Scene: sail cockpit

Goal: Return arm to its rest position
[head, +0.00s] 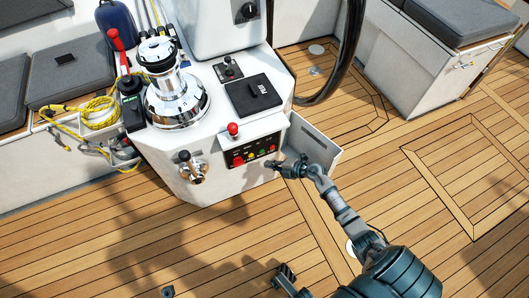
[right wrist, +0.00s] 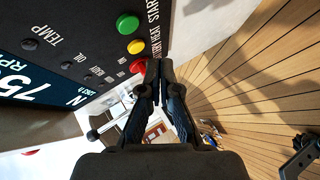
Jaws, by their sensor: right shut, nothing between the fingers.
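My right arm (head: 345,215) reaches up from the lower right in the head view. Its gripper (head: 277,164) is at the right end of the console's button panel (head: 254,151). In the right wrist view the two dark fingers (right wrist: 160,68) are closed together with nothing held. Their tips are beside a red button (right wrist: 138,66); I cannot tell if they touch it. Yellow (right wrist: 136,46) and green (right wrist: 127,24) buttons are just above.
The white console (head: 215,182) carries a chrome winch (head: 174,100), a red-knobbed lever (head: 233,129) and a black wheel rim (head: 350,50). A light flap (head: 318,150) sticks out beside the gripper. Open teak deck (head: 400,190) lies to the right.

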